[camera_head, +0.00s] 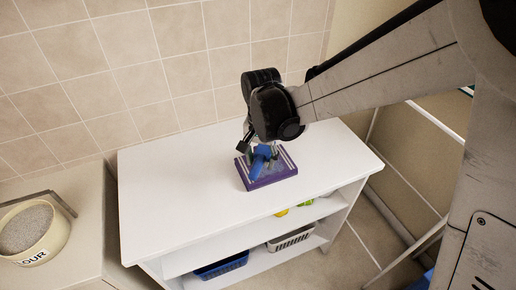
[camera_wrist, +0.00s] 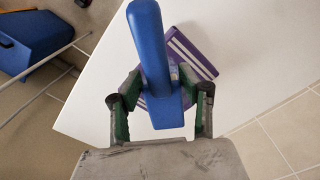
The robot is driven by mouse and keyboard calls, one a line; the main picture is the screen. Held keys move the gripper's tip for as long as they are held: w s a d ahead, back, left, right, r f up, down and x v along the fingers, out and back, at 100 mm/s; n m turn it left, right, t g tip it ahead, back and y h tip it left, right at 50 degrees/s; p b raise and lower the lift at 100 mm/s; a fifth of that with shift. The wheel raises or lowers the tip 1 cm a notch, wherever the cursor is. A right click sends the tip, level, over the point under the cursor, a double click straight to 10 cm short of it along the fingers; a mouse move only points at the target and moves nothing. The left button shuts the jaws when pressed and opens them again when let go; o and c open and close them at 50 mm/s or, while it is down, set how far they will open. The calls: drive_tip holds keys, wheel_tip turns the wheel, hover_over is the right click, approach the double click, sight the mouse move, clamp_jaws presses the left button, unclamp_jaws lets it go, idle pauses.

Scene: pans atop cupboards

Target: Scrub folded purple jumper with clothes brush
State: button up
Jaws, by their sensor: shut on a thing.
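The folded purple jumper (camera_head: 284,171) with white stripes lies on the white cupboard top. In the wrist view the jumper (camera_wrist: 196,55) shows behind and to the sides of the brush. My gripper (camera_head: 258,148) is over the jumper and shut on the blue clothes brush (camera_head: 257,168). In the wrist view the blue brush (camera_wrist: 153,50) stands between the two green-padded fingers of my gripper (camera_wrist: 160,110). The brush is over the jumper; its bristles are hidden, so I cannot tell whether they touch the cloth.
The white cupboard top (camera_head: 170,190) is clear around the jumper. Below are a blue basket (camera_head: 222,266) and a grey basket (camera_head: 291,238). A flour tin (camera_head: 32,232) stands on a counter at left. The tiled wall (camera_head: 130,75) is behind.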

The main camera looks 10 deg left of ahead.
drive_tip(key=shift+s+a+r, duration=0.1)
drive_tip(key=shift+s+a, duration=0.4)
drive_tip(key=shift+a, duration=0.2)
drive_tip(key=shift+b, duration=0.35)
wheel_tip(320, 180, down, 5)
drive_tip(key=b, duration=0.4)
drive_tip(key=shift+f+b, duration=0.5)
drive_tip(key=shift+f, duration=0.05)
drive_tip(key=shift+w+d, duration=0.1)
drive_tip(key=shift+d, duration=0.05)
